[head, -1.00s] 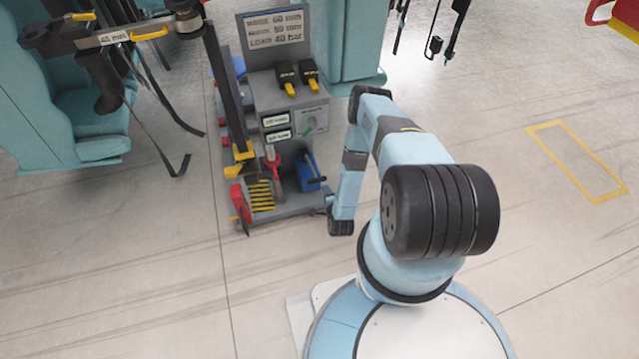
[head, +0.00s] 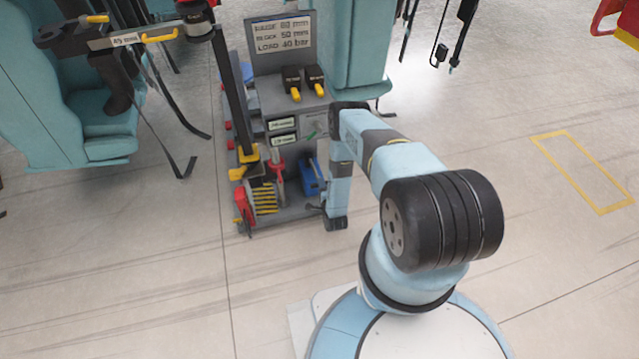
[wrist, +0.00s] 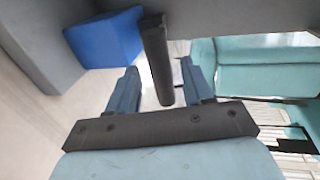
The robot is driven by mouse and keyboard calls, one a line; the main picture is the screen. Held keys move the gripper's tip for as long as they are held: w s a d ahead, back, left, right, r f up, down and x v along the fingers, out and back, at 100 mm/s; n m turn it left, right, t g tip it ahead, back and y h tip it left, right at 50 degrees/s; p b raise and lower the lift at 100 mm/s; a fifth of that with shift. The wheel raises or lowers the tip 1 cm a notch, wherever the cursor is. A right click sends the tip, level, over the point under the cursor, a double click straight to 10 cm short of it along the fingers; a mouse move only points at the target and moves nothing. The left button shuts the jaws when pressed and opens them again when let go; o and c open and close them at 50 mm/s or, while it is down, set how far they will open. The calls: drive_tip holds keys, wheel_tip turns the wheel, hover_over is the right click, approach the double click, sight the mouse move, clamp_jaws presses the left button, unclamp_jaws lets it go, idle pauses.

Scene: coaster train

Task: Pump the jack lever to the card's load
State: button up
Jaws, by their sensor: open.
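The card (head: 282,35) at the back of the grey cart has a line reading LOAD 40 bar. A blue box-shaped unit (head: 311,178) low on the cart looks like the jack; it also shows in the wrist view (wrist: 105,38). A dark bar (wrist: 157,60), seemingly the jack lever, stands between the blue fingers of my gripper (wrist: 160,88) in the wrist view. The fingers are open, with a gap on both sides of the bar. In the head view my gripper (head: 316,207) is small and partly hidden, low beside the cart's right side.
The grey cart (head: 290,98) also carries two black units with yellow tips (head: 303,82), a small panel with a green mark (head: 313,132) and a red tool (head: 277,166). Teal seats (head: 95,110) stand at left. The floor at right is clear, with a yellow outline (head: 583,172).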

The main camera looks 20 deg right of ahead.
sight(315, 172)
drive_tip(key=shift+x, duration=1.9)
clamp_jaws()
drive_tip(key=shift+d, duration=0.15)
